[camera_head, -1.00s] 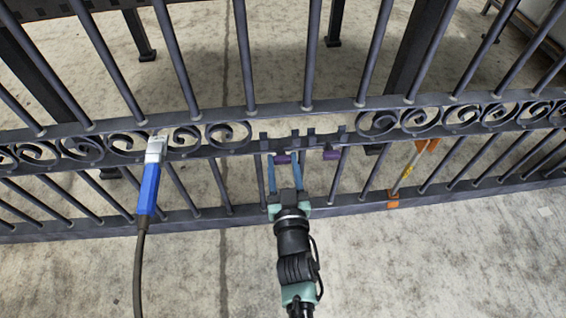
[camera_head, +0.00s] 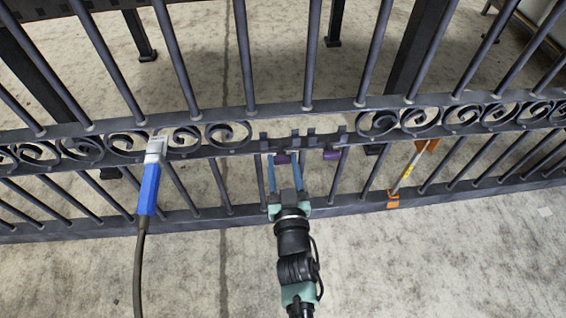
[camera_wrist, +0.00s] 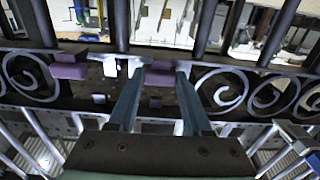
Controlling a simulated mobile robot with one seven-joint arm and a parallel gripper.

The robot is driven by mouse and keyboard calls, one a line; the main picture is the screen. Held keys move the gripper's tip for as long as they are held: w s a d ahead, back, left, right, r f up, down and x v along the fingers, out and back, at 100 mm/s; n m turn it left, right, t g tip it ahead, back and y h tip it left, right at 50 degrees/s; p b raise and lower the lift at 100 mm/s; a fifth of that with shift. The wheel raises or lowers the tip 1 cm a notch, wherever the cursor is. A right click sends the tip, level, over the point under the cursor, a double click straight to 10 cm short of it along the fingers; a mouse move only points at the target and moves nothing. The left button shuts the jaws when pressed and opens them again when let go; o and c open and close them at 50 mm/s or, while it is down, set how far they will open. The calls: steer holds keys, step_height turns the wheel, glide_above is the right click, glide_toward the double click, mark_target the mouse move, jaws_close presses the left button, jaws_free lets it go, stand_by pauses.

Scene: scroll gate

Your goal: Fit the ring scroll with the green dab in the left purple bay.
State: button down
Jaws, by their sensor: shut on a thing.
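Purple blocks mark the bays in the gate's middle rail, among short dark upright tabs. In the head view the left purple block (camera_head: 282,158) lies between the blue fingertips of my gripper (camera_head: 284,168), and the other purple block (camera_head: 331,154) is to the right. The wrist view shows one purple block (camera_wrist: 160,78) between the fingertips and another purple block (camera_wrist: 70,71) to the left. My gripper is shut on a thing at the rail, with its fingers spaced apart. The held thing cannot be made out. No green dab or separate ring scroll can be picked out.
The dark iron gate rail (camera_head: 90,155) carries several fixed scrolls on both sides of the bays, with bars above and below. A blue-handled tool (camera_head: 148,190) with a cable hangs at left. An orange-ended rod (camera_head: 408,172) leans at right. Bare concrete lies in front.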

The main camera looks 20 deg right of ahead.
mark_target(283, 163)
steer(key=p+v, duration=0.2)
steer(key=v, duration=0.3)
steer(key=shift+s, duration=0.15)
stand_by(0.3)
steer(key=shift+c, duration=1.6)
jaws_free()
steer(key=p+v, duration=0.5)
steer(key=v, duration=0.8)
steer(key=shift+r, duration=0.1)
